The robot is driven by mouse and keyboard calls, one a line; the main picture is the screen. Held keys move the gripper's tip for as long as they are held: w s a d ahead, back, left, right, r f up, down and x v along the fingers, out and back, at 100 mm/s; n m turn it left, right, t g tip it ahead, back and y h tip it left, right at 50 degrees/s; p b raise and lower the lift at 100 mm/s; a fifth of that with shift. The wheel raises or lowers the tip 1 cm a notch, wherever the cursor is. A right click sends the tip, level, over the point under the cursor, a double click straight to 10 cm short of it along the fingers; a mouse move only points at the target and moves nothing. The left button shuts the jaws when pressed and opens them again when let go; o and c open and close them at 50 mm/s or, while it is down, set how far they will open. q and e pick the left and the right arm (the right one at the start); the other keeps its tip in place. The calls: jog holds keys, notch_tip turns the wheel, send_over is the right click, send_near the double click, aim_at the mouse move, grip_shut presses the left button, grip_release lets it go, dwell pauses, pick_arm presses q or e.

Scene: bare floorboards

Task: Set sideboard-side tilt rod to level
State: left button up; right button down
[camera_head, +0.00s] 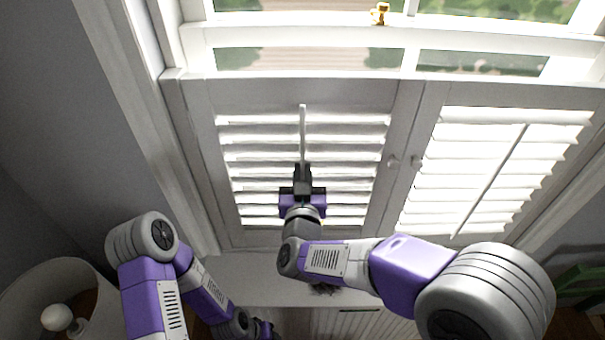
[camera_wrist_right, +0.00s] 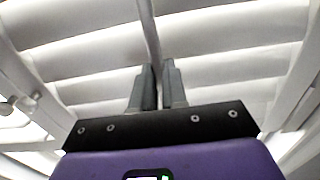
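The left shutter panel (camera_head: 225,185) has white slats and a thin white upright tilt rod (camera_head: 302,125) at its middle. The rod also shows in the right wrist view (camera_wrist_right: 150,35), running down between the fingertips. My right gripper (camera_head: 302,168) is at the rod's lower part, its fingers close together on either side of it; they hide the rod there. The slats (camera_wrist_right: 225,65) look tilted, with bright light on them. The right panel has its own rod (camera_head: 492,180), which looks dark; nothing touches it. My left gripper (camera_head: 262,330) is low, partly cut off and away from the shutters.
Two round knobs (camera_head: 393,161) sit where the panels meet. A small gold-coloured piece (camera_head: 380,13) is on the rail above. A pale ledge (camera_head: 245,280) and a white ribbed front (camera_head: 365,323) lie below. A lampshade (camera_head: 55,275) stands at lower left, a green object (camera_head: 580,285) at right.

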notch_tip(320, 180, down, 3)
jog(key=shift+b, duration=1.25)
jog(key=c, duration=1.2)
grip_release()
jog(key=shift+o, duration=0.2)
jog(key=shift+s, duration=0.1)
jog(key=s, duration=0.7)
jog(key=shift+s, duration=0.25)
